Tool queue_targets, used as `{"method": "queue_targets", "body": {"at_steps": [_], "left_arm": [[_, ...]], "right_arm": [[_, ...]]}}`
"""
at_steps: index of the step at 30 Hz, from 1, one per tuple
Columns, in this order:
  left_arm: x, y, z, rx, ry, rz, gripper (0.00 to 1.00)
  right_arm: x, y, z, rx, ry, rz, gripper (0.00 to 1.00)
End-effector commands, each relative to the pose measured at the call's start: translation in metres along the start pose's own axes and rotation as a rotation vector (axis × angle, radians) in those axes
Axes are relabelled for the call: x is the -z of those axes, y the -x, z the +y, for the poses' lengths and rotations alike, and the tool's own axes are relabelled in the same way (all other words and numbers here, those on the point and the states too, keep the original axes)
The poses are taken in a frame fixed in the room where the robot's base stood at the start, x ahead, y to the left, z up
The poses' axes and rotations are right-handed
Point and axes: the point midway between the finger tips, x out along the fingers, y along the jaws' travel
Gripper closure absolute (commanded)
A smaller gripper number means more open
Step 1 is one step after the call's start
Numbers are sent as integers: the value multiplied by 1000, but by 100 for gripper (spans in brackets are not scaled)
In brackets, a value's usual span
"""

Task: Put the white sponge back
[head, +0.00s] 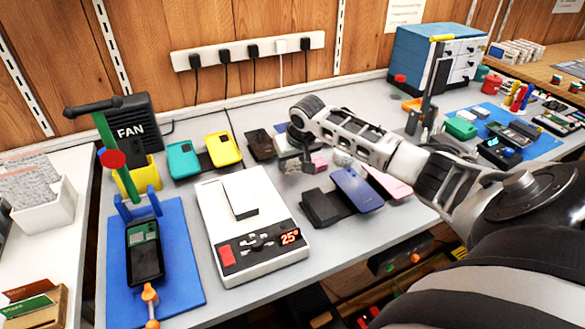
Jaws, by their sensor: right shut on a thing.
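My right arm reaches in from the right over the grey bench, and its gripper (306,163) points down near the middle, behind the row of phones. It is shut on a small whitish block, apparently the white sponge (286,151), which is partly hidden by the hand. I cannot tell whether the block touches the bench. A pink block (319,164) and a pale round thing (343,158) lie just right of the fingers. My left gripper is out of view.
A white device with a red display (226,262) stands in front, left of my gripper. Dark, blue and pink phones (357,189) lie in front of it. Teal and yellow phones (223,149) lie left. A blue drawer cabinet (412,50) stands at back right.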

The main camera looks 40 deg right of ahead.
Motion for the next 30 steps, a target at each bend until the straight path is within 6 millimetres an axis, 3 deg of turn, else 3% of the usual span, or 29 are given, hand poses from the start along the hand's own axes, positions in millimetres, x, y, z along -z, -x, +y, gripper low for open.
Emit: {"method": "queue_targets", "body": {"at_steps": [4, 15, 16, 18, 26, 30], "left_arm": [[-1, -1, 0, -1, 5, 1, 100], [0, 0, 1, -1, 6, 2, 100], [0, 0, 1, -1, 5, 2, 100], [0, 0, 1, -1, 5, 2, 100], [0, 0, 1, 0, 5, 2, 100], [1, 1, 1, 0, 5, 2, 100]], "right_arm": [[-10, -20, -1, 0, 1, -3, 74], [-12, -24, -1, -1, 1, -3, 74], [-11, -23, -1, -1, 1, -2, 50], [-11, -23, -1, -1, 1, -2, 34], [-11, -23, -1, 0, 1, -2, 34], [-9, -13, -1, 0, 2, 0, 34]]}}
